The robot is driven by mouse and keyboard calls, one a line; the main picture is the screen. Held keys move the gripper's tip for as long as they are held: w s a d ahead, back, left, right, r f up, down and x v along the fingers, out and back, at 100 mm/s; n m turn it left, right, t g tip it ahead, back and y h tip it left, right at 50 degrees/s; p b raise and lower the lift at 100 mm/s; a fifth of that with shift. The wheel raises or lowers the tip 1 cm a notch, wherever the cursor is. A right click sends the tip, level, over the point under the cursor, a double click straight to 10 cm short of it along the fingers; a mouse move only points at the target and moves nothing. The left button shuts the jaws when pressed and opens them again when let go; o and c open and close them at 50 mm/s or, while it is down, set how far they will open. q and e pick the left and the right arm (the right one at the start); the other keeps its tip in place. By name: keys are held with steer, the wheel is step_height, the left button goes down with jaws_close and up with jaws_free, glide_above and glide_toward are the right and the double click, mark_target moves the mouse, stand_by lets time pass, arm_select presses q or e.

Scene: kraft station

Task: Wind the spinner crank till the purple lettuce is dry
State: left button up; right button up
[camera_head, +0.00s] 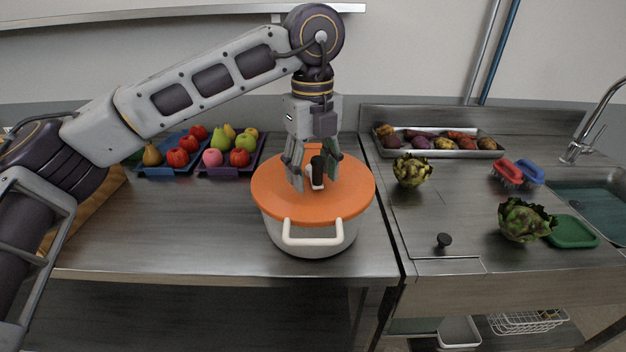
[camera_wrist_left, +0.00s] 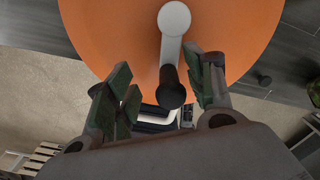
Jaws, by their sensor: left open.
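The salad spinner is a white pot (camera_head: 312,240) with an orange lid (camera_head: 335,203) on the steel counter, its white front handle facing me. On the lid is a white crank arm (camera_wrist_left: 172,40) with a dark knob (camera_wrist_left: 170,92), which also shows in the head view (camera_head: 317,170). My left gripper (camera_head: 314,178) points down over the lid. In the left wrist view its green-padded fingers (camera_wrist_left: 165,95) are spread with the knob between them, apart from it. The purple lettuce is not visible; the lid covers the pot's inside. My right gripper is not in view.
Two trays of fruit (camera_head: 165,168) stand at the back left. A metal tray of vegetables (camera_head: 440,151) lies at the back right. Artichokes (camera_head: 525,221), brushes (camera_head: 507,174) and a sink (camera_head: 600,195) are at the right. The counter left of the pot is clear.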

arm_select(q)
steer(key=shift+r+p, duration=1.9)
steer(key=shift+r, duration=1.35)
step_height(320, 180, up, 9)
steer(key=p, duration=0.9)
steer(key=shift+r+p, duration=0.45)
steer(key=shift+p, duration=0.05)
